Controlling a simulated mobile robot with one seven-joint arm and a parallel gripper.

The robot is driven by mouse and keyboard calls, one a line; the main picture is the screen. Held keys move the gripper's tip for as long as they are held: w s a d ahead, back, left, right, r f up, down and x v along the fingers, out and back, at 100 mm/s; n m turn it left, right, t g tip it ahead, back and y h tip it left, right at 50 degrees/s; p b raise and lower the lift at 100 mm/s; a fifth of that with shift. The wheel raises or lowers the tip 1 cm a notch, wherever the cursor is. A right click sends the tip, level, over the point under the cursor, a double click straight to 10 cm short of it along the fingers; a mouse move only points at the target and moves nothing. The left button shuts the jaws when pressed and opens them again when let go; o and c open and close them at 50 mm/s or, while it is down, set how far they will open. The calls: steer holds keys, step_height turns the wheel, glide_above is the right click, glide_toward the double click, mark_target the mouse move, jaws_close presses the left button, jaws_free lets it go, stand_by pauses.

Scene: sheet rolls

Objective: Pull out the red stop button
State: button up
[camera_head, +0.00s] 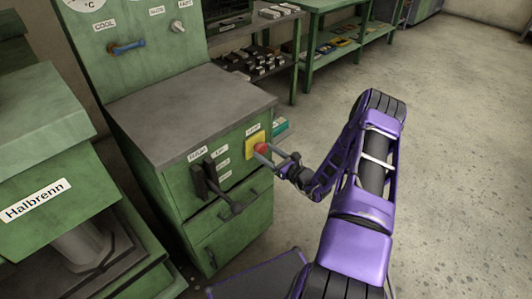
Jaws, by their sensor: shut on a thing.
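The red stop button (261,149) sits on a yellow plate (251,141) on the front of a green cabinet. My gripper (264,151) is at the button, with its fingers on either side of it, shut on the button. The fingers partly cover the button. How far the button stands out from the plate is too small to tell.
Black levers (212,188) stick out of the cabinet front, left of the button. The cabinet's grey top (185,110) is clear. A green machine labelled Halbrenn (45,215) stands at left. Green shelving (340,35) stands behind. The floor (460,150) at right is free.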

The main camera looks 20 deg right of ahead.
jaws_close()
steer(key=shift+s+d, duration=0.1)
steer(key=shift+v, duration=0.75)
steer(key=shift+s, duration=0.1)
steer(key=o, duration=0.9)
jaws_free()
